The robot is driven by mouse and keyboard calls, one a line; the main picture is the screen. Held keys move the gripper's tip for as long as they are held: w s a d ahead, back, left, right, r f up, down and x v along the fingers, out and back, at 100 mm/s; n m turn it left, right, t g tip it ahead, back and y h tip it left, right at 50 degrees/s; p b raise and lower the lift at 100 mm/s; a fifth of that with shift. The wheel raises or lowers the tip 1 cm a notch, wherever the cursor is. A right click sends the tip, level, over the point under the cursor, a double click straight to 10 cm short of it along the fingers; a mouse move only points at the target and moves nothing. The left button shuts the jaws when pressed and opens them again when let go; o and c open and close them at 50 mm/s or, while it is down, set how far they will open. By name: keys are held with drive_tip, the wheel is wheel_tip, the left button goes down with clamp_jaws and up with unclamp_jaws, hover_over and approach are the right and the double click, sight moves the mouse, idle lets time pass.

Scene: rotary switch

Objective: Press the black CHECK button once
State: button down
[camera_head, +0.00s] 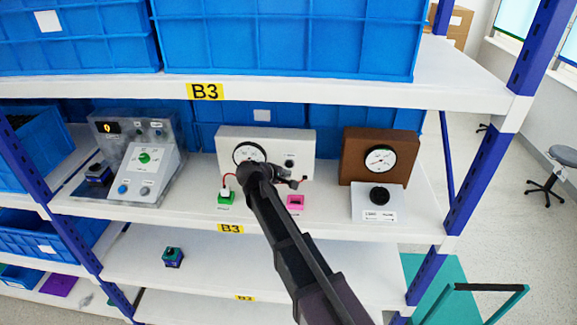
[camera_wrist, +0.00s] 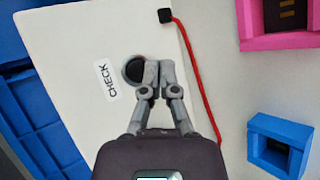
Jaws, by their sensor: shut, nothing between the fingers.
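The black CHECK button (camera_wrist: 133,70) is a round black cap in a grey ring on a white panel. A CHECK label (camera_wrist: 108,80) is beside it. The button also shows in the head view (camera_head: 290,163), on the right of the white box (camera_head: 307,145). My gripper (camera_wrist: 152,66) is shut and empty. In the wrist view its fingertips overlap the right edge of the button's ring and hide part of it. I cannot tell if they touch it. In the head view my gripper (camera_head: 299,182) is just below the button, in front of the box.
A red cable (camera_wrist: 198,85) runs past the fingers from a black plug (camera_wrist: 165,16). A pink socket (camera_head: 295,202) and a green one (camera_head: 226,198) sit on the shelf's front. A grey console (camera_head: 135,160) stands left, a brown gauge box (camera_head: 402,148) right.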

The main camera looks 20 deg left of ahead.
sight(291, 167)
drive_tip(key=shift+w+a, duration=0.15)
drive_tip(key=shift+w, duration=0.55)
drive_tip(key=shift+w, duration=0.25)
idle(1.0)
drive_tip(key=shift+w+a, duration=0.1)
drive_tip(key=shift+w, duration=0.1)
drive_tip(key=shift+w+a, duration=0.1)
drive_tip(key=shift+w, duration=0.35)
idle(1.1)
drive_tip(key=shift+s, duration=0.15)
drive_tip(key=shift+s+d, duration=0.2)
drive_tip(key=shift+s, duration=0.5)
idle(0.4)
drive_tip(key=shift+s+d, duration=0.2)
drive_tip(key=shift+s, duration=0.6)
drive_tip(key=shift+s+d, duration=0.2)
drive_tip(key=shift+s, duration=0.6)
drive_tip(key=shift+s+d, duration=0.2)
drive_tip(key=shift+s, duration=0.6)
